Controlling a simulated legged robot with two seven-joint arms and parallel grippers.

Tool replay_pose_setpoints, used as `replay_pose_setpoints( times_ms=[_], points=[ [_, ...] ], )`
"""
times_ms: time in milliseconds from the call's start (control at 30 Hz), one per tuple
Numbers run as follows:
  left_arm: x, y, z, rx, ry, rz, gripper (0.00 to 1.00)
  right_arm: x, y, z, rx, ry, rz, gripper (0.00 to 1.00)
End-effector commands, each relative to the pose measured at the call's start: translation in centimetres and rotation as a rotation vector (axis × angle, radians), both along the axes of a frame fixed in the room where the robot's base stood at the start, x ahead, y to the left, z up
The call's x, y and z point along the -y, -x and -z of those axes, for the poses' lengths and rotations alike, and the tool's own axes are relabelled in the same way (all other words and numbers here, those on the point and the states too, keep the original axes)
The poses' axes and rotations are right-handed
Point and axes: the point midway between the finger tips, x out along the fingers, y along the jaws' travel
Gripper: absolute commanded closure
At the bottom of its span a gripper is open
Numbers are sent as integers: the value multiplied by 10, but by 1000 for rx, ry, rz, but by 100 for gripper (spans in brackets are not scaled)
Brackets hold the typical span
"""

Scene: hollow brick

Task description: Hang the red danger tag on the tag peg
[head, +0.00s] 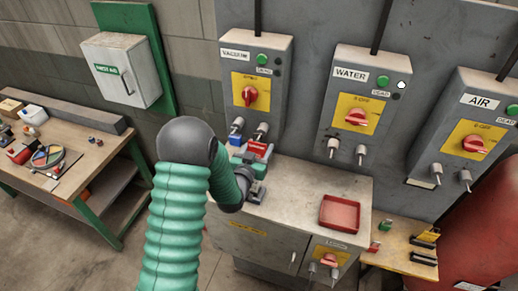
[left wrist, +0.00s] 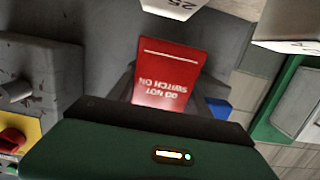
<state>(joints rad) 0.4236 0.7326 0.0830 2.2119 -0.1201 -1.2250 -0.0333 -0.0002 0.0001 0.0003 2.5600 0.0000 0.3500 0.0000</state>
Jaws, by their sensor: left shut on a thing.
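The red danger tag (left wrist: 170,72) shows in the left wrist view with upside-down white lettering, "DO NOT SWITCH ON". It also shows in the head view (head: 259,149), just below the VACUUM box (head: 240,62). My left gripper (head: 248,162) is shut on the tag near its edge, above the back of the grey cabinet. Two short metal pegs stick out below the VACUUM box, a left one (head: 237,125) with blue on it and a right one (head: 262,130) close above the tag. I cannot tell whether tag and peg touch. My right gripper is out of view.
The WATER box (head: 357,90) and AIR box (head: 470,125) have similar pegs below them. A red tray (head: 340,213) sits on the cabinet top (head: 290,198). A workbench (head: 75,150) stands left, a red tank (head: 480,235) right.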

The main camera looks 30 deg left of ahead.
Motion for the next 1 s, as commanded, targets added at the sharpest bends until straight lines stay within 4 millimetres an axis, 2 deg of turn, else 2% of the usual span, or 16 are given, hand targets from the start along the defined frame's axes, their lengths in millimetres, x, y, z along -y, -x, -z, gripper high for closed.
replay_pose_setpoints(
  times_ms=[367, 400, 567, 867, 1000],
  points=[
    [-1, 0, 1, -2, 2, 1, 81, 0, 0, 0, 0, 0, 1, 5],
    [-1, 0, 1, -2, 2, 1, 40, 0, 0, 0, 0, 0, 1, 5],
    [-1, 0, 1, -1, 1, 1, 19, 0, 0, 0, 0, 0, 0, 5],
    [0, 0, 1, -1, 1, 1, 17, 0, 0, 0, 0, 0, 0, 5],
    [3, 12, 1, -2, 1, 1, 17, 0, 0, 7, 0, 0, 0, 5]
  ],
)
